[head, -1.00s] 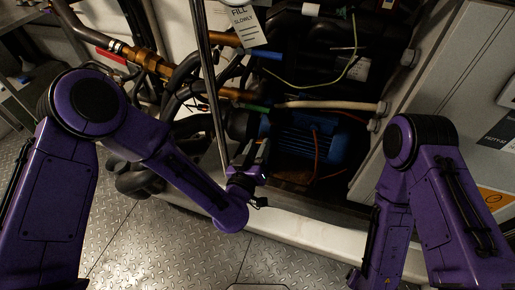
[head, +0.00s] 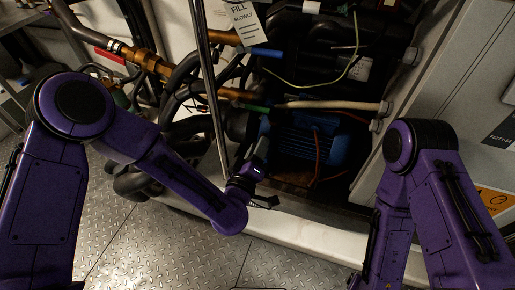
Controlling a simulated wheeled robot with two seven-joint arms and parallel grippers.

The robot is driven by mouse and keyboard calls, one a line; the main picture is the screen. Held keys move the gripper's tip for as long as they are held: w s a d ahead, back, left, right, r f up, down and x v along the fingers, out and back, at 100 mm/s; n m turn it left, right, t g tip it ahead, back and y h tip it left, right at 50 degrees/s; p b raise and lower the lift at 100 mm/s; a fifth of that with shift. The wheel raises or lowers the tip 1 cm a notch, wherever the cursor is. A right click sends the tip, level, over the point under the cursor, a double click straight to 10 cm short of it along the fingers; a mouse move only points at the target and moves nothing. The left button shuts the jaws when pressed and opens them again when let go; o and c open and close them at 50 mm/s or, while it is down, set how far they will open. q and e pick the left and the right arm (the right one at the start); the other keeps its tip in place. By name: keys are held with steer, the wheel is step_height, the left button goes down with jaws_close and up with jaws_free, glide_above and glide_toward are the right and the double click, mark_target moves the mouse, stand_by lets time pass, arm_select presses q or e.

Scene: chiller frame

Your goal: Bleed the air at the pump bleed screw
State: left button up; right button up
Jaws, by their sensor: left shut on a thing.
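The blue pump (head: 312,142) with a finned motor body lies inside the dark opening of the chiller frame. My left arm reaches in from the left, and its gripper (head: 262,149) is at the near left end of the pump. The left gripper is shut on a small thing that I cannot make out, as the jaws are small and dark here. The bleed screw itself cannot be told apart in this view. My right arm stands folded at the right, and its gripper is outside the picture.
A grey upright bar (head: 207,75) runs down just left of the pump. A white "FILL SLOWLY" tag (head: 238,22), brass pipework (head: 150,62) and black hoses crowd the upper left. A pale frame rail (head: 310,232) crosses below the pump. A grey cabinet (head: 455,80) stands at right.

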stand_by(0.3)
arm_select(q)
steer(key=o, duration=1)
steer(key=shift+o, duration=0.2)
steer(key=b+v, duration=0.1)
steer(key=v, duration=0.9)
steer(key=shift+s+b, duration=0.3)
steer(key=shift+b, duration=0.05)
steer(key=shift+a, duration=0.1)
